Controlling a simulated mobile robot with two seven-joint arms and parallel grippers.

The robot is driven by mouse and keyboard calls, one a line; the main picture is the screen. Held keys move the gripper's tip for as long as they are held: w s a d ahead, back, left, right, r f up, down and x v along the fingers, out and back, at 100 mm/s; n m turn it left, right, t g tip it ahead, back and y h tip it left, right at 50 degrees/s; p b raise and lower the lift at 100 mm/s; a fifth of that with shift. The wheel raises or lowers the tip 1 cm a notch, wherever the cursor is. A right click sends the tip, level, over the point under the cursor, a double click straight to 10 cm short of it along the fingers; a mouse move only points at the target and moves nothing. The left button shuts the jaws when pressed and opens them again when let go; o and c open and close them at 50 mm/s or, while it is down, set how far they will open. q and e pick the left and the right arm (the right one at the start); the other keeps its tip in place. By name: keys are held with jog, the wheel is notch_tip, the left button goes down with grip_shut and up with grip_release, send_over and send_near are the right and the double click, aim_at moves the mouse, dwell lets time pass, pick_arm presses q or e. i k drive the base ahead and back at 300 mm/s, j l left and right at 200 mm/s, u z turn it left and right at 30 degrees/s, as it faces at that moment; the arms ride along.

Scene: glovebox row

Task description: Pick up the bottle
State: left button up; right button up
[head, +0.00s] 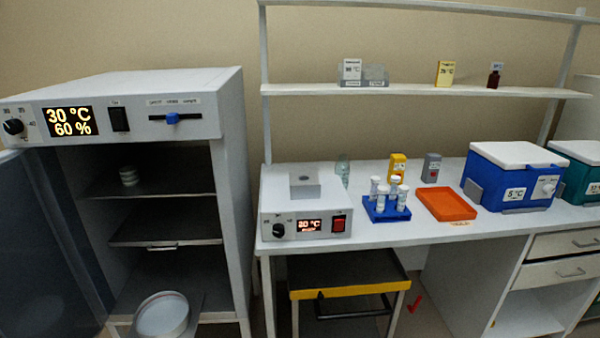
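A small dark brown bottle (494,77) with a white label stands upright on the wall shelf (420,90), toward its right end. A clear, pale bottle-like vessel (343,170) stands on the bench behind the white heater box; its lower part is hidden. I cannot tell which of the two the task means. Neither of my grippers is in view, and nothing is seen touching either one.
On the bench (400,233) are a white heater box (305,205), a blue tube rack (387,212), an orange tray (446,203) and a blue cool box (508,180). An incubator (232,150) stands open at left. A yellow-edged cart (348,292) is under the bench.

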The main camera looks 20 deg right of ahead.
aim_at(342, 168)
jog(key=i+l+u, duration=0.1)
jog(key=l+u, duration=0.2)
jog(key=i+l+u, duration=0.1)
jog(key=l+u, duration=0.15)
jog(key=l, duration=0.3)
jog(key=i+l+u, duration=0.1)
jog(key=l, duration=0.85)
jog(key=i+l+u, duration=0.15)
jog(key=l, duration=0.75)
jog(key=k, duration=0.05)
